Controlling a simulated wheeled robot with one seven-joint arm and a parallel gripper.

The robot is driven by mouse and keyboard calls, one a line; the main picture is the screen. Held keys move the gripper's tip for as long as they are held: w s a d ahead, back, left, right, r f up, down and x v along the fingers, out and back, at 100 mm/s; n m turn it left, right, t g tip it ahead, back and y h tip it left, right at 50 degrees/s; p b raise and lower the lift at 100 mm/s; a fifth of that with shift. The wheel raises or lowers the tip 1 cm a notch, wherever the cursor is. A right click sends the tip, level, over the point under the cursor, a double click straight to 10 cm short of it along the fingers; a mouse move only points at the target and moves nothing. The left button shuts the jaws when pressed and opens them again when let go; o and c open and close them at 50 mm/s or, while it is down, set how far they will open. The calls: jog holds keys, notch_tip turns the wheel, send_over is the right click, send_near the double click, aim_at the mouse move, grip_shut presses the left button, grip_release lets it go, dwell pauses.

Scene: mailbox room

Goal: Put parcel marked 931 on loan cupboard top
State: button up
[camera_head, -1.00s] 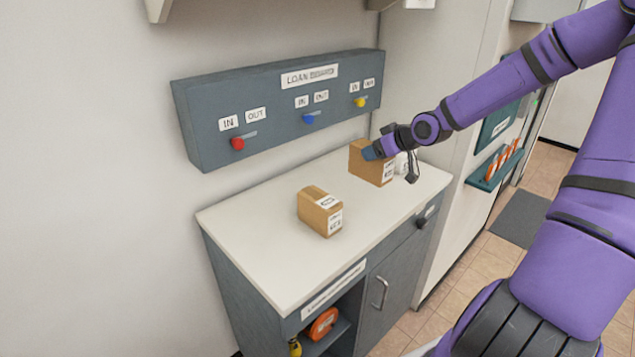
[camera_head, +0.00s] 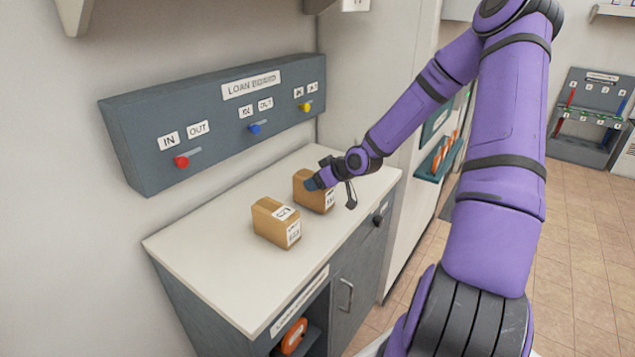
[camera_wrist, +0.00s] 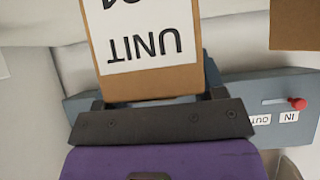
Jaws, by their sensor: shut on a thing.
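My gripper (camera_head: 313,184) is shut on a brown cardboard parcel (camera_head: 312,194) with white labels. The parcel is over the back right part of the loan cupboard top (camera_head: 200,245), on it or just above it; I cannot tell which. In the wrist view the held parcel (camera_wrist: 150,80) shows a label reading UNIT upside down, with its number cut off by the frame edge. A second brown parcel (camera_head: 276,222) stands on the cupboard top, left and in front of the held one. Its label is too small to read.
The grey loan board (camera_head: 215,120), with red, blue and yellow knobs, is on the wall above the cupboard. The cupboard top is clear at the front left. A tall light panel (camera_head: 400,215) stands right of the cupboard.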

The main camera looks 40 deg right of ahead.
jog(key=shift+f, duration=0.35)
jog(key=o, duration=1.1)
jog(key=shift+f, duration=0.1)
